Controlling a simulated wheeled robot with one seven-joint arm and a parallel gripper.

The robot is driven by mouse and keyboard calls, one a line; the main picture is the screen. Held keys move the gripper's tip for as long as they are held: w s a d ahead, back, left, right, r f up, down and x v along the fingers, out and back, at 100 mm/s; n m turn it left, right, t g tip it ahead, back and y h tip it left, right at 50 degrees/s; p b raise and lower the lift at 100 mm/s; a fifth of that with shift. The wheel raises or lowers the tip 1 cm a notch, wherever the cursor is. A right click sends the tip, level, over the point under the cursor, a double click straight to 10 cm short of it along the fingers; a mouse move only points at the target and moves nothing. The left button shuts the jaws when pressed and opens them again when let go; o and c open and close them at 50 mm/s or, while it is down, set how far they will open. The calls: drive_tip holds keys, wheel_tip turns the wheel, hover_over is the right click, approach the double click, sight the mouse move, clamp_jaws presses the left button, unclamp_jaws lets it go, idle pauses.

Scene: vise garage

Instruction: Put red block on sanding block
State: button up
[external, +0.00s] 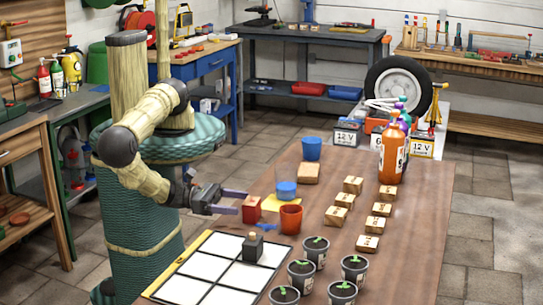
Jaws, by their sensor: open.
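The red block (251,210) stands on the brown table, near its left edge. My gripper (240,203) is open, with its two purple fingers pointing right. The fingertips are right beside the red block's left side; I cannot tell if they touch it or reach around it. A plain tan block (308,173), which looks like the sanding block, lies farther back on the table, behind the clear-and-blue cup. Its top is bare.

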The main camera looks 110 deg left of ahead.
sight(258, 205)
drive_tip(key=shift+w+a, duration=0.1)
drive_tip(key=shift+w, duration=0.5)
drive_tip(key=w, duration=0.2)
drive_tip(key=w+p, duration=0.1)
drive_tip(key=w, duration=0.2)
drive_tip(key=shift+w+a, duration=0.35)
drive_tip(key=shift+w, duration=0.05)
drive_tip(key=c, duration=1.2)
drive_tip(key=shift+o, duration=0.2)
